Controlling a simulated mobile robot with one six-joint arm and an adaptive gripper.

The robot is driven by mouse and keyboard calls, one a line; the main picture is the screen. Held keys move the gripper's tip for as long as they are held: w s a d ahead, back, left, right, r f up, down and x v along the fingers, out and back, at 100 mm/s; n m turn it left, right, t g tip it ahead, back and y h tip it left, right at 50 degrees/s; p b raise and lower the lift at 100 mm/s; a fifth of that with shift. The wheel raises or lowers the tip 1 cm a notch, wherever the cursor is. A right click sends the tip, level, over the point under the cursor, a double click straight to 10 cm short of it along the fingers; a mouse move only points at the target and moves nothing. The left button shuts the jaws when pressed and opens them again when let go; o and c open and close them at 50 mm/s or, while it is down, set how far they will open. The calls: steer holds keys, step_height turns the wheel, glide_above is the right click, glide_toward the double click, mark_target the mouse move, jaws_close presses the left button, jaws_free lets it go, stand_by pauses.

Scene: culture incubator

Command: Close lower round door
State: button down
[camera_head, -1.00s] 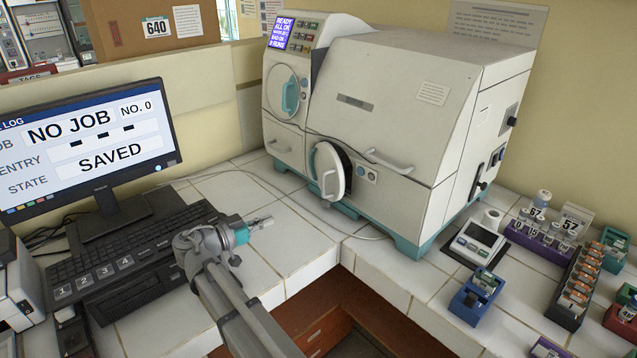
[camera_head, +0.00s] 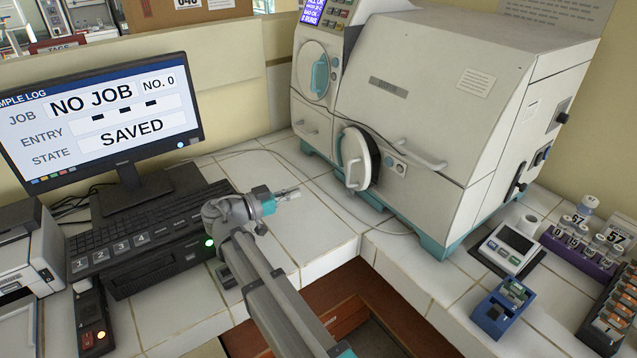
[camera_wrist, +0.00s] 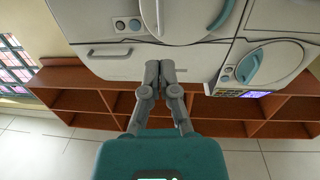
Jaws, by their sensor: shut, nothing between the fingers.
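The lower round door (camera_head: 355,158) is a white disc with a handle on the front of the white incubator (camera_head: 430,120). It stands ajar, with a dark gap at its right edge. In the wrist view the lower round door (camera_wrist: 190,18) shows at the top, partly cut off by the frame. My gripper (camera_head: 292,191) is to the left of the door, above the tiled counter and apart from the door. Its fingers (camera_wrist: 160,68) are together with nothing between them.
The upper round door (camera_head: 313,72) with a teal handle looks shut. A monitor (camera_head: 95,125) and keyboard (camera_head: 140,230) stand left of my arm. A small scale (camera_head: 510,246), a blue rack (camera_head: 500,308) and vial racks are at the right.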

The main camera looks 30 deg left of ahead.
mark_target(347, 175)
steer(key=x, duration=1.3)
steer(key=shift+w+d+f, duration=0.1)
steer(key=shift+w+d, duration=0.1)
steer(key=shift+w, duration=0.1)
